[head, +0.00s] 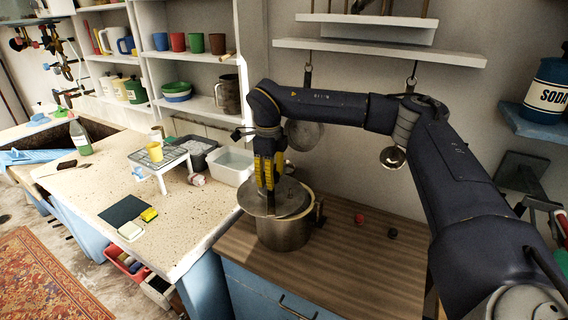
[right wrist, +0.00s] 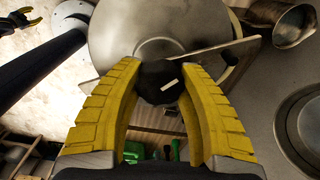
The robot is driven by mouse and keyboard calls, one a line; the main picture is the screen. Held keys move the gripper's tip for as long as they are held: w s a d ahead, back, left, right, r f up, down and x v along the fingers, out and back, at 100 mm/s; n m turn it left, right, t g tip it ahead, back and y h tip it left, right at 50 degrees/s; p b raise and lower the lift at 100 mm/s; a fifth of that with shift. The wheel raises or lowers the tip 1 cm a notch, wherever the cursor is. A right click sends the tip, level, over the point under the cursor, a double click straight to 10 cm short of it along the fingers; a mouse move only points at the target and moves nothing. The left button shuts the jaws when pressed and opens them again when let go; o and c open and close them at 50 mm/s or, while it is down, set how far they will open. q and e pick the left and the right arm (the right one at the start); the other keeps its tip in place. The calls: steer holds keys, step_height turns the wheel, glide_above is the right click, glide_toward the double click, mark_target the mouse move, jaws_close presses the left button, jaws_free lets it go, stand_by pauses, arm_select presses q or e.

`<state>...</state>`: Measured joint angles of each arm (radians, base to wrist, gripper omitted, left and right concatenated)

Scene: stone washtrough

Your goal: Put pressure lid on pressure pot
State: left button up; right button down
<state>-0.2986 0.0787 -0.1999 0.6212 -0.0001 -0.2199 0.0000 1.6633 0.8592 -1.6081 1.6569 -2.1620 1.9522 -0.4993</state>
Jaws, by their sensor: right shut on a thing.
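The metal pressure pot (head: 285,236) stands on the wooden counter in the head view, with a dark handle at its right side. My right gripper (head: 268,185) points down from above with yellow fingers. It is shut on the dark knob of the round grey pressure lid (head: 257,206); the knob (right wrist: 160,80) shows between the fingers in the right wrist view. The lid is at the pot's mouth, set off to the left, covering part of the opening. I cannot tell whether lid and rim touch. A yellow and dark jaw, seemingly my left gripper (right wrist: 26,16), shows small in the right wrist view.
A white basin (head: 231,166) stands behind left. A pan (head: 305,134) hangs on the back wall. The counter's front right is clear.

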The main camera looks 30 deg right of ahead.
mark_target(284, 181)
steer(key=d+m, duration=0.1)
steer(key=m, duration=0.1)
steer(key=w+d+m, duration=0.1)
steer(key=d+m, duration=0.1)
steer(key=m, duration=0.1)
steer(key=w+d+r+m, duration=0.1)
steer(key=m, duration=0.1)
steer(key=shift+d+r+m, duration=0.1)
steer(key=shift+d+m, duration=0.1)
steer(key=shift+m, duration=0.1)
steer(key=d+m, duration=0.2)
steer(key=m, duration=0.1)
steer(key=shift+w+r, duration=0.15)
steer(key=shift+w, duration=0.15)
steer(key=shift+f, duration=1.9)
steer(key=shift+a+f, duration=0.1)
steer(key=shift+f, duration=1.3)
stand_by(1.2)
steer(key=shift+c, duration=1.4)
jaws_free()
steer(key=shift+s+f, duration=0.1)
steer(key=shift+r, duration=3.55)
